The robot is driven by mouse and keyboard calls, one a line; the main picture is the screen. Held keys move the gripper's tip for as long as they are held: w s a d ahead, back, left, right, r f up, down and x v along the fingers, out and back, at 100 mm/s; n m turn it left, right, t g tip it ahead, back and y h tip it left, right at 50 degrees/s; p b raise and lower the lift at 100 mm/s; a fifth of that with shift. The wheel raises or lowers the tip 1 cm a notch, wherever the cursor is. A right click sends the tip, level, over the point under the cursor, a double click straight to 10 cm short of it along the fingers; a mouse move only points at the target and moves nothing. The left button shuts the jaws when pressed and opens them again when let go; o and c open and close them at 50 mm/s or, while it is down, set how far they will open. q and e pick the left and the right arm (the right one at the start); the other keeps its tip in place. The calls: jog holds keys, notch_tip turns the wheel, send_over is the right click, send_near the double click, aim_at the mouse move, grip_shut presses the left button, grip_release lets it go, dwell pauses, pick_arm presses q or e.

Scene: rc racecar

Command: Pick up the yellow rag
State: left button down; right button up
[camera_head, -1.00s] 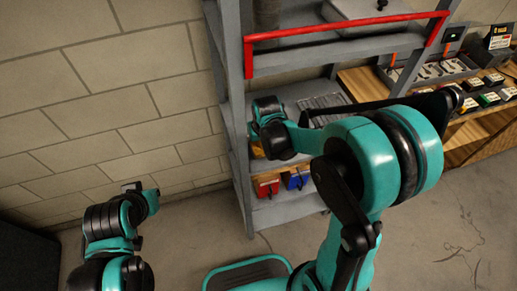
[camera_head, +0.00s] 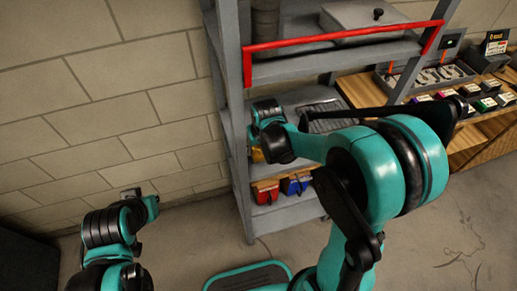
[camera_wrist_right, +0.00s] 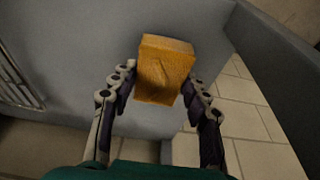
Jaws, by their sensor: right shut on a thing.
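The yellow rag (camera_wrist_right: 165,70) looks like a folded orange-yellow block in the right wrist view. My right gripper (camera_wrist_right: 160,82) has a finger on each side of it and is shut on it, in front of a grey shelf surface. In the head view the right wrist is beside the shelf's left post and mostly hides the gripper; a small yellow patch (camera_head: 257,155) shows just below it. My left arm's end is at the lower left in the head view, near the wall, and its fingers are too unclear to read.
The grey shelf rack (camera_head: 232,115) has a red bar (camera_head: 345,38) across its upper front. Red (camera_head: 266,193) and blue (camera_head: 297,184) bins sit on a low shelf. A wooden bench (camera_head: 365,90) with tools and small boxes stands right. Floor in front is open.

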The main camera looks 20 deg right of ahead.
jog(key=shift+s+p+v, duration=0.25)
jog(key=shift+p+v, duration=0.25)
jog(key=shift+v, duration=0.65)
jog(key=s+p, duration=0.3)
jog(key=s, duration=1.4)
jog(key=shift+d+f, duration=0.2)
jog(key=shift+d, duration=0.1)
jog(key=o, duration=0.5)
jog(key=shift+c, duration=0.2)
jog(key=c, duration=0.5)
